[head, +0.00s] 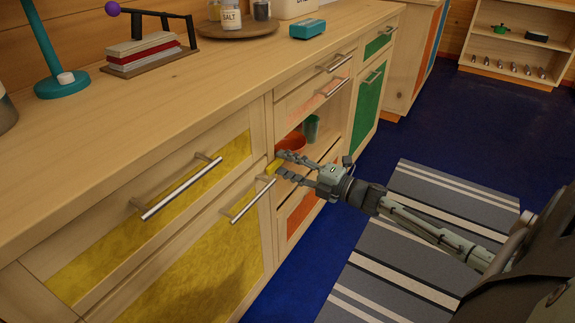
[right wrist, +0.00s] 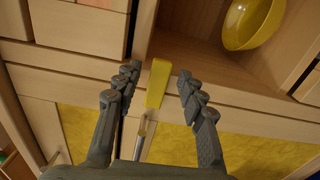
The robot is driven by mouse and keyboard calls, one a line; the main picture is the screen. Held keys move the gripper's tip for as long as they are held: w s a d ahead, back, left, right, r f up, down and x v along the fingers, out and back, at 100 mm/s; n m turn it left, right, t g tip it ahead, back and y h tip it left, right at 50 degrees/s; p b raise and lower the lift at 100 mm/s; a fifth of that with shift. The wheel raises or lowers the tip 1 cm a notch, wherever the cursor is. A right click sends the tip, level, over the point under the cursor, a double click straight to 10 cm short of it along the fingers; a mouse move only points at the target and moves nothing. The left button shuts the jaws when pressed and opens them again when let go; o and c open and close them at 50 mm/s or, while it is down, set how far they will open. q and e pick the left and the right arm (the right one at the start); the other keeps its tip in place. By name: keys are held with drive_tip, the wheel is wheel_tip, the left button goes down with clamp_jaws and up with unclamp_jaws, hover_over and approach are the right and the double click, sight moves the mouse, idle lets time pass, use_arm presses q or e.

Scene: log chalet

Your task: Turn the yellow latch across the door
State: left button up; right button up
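The yellow latch (head: 273,166) is a small block on the cabinet front, at the upper right corner of the yellow-panelled door (head: 205,268). In the right wrist view the latch (right wrist: 158,84) stands upright in the picture, between my fingers. My right gripper (head: 280,163) reaches in from the right with its fingers apart. In the right wrist view the gripper (right wrist: 158,76) is open, with a finger on each side of the latch and visible gaps. The fingers partly hide the latch in the head view. My left gripper is not in view.
The door's metal handle (head: 252,200) is close below my fingers. An open compartment holds an orange bowl (head: 291,143) and a green cup (head: 311,128); a yellow bowl (right wrist: 252,22) shows in the right wrist view. A striped rug (head: 430,215) lies on the blue floor.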

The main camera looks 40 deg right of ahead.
drive_tip(key=v, duration=1.2)
idle(0.5)
drive_tip(key=s+a+f+m+g+h+p, duration=0.3)
drive_tip(key=f+m+g+h, duration=0.2)
drive_tip(key=f+m+h, duration=0.65)
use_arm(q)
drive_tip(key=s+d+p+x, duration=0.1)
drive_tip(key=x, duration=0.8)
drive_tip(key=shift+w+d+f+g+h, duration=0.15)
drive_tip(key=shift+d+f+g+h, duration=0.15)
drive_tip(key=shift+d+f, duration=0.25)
use_arm(e)
drive_tip(key=s+a+f+m+g+y, duration=0.1)
drive_tip(key=s+a+f+m+g, duration=0.2)
drive_tip(key=s+a, duration=0.3)
drive_tip(key=s+a+f+m+g+y, duration=0.2)
drive_tip(key=s+a+f+m+g, duration=0.1)
drive_tip(key=s+a+m+g, duration=0.2)
drive_tip(key=s+a+m, duration=0.1)
drive_tip(key=s, duration=0.1)
drive_tip(key=shift+s+a, duration=0.25)
drive_tip(key=shift+a, duration=0.1)
